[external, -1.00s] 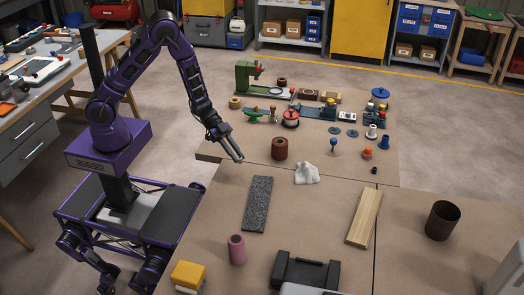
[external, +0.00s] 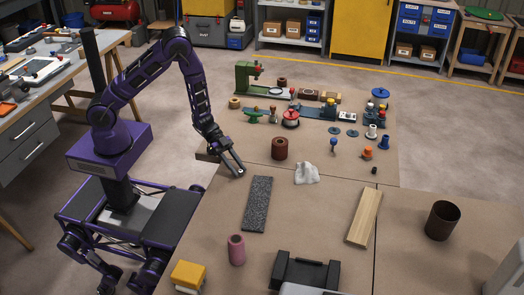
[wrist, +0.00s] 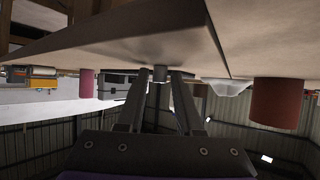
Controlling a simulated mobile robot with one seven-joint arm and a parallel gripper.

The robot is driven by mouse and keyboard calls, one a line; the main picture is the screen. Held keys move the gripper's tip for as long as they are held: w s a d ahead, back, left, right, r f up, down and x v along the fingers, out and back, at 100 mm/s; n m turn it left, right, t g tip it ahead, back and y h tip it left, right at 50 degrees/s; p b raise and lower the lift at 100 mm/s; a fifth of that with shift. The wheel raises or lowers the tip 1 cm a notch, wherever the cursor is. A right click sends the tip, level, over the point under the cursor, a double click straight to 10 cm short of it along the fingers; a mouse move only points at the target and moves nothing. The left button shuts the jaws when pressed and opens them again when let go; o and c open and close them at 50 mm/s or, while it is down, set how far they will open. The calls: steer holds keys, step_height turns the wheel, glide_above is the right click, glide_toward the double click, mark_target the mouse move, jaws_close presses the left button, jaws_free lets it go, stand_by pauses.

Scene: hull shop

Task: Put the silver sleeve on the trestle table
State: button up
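The silver sleeve (wrist: 160,73) is a small grey cylinder between my fingertips in the wrist view. My gripper (external: 238,168) is shut on it. In the external view the sleeve is barely visible at the fingertips. My gripper points down at the far left corner of the near brown table top (external: 210,230), which I take for the trestle table. In the wrist view the picture is upside down, and the table top (wrist: 110,40) spans the upper part. The sleeve is at or just above its surface; I cannot tell whether they touch.
A dark speckled slab (external: 257,204) lies close in front of my gripper. A white crumpled lump (external: 306,173) and a red-brown cylinder (external: 279,149) are to the right. A pink cylinder (external: 236,250) stands nearer the front. Bare table lies between the slab and the wooden plank (external: 364,217).

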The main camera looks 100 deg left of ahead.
steer(key=shift+o, duration=0.8)
steer(key=shift+r, duration=0.25)
steer(key=p+v, duration=0.1)
steer(key=v, duration=1.1)
steer(key=shift+p, duration=0.4)
steer(key=shift+w, duration=0.1)
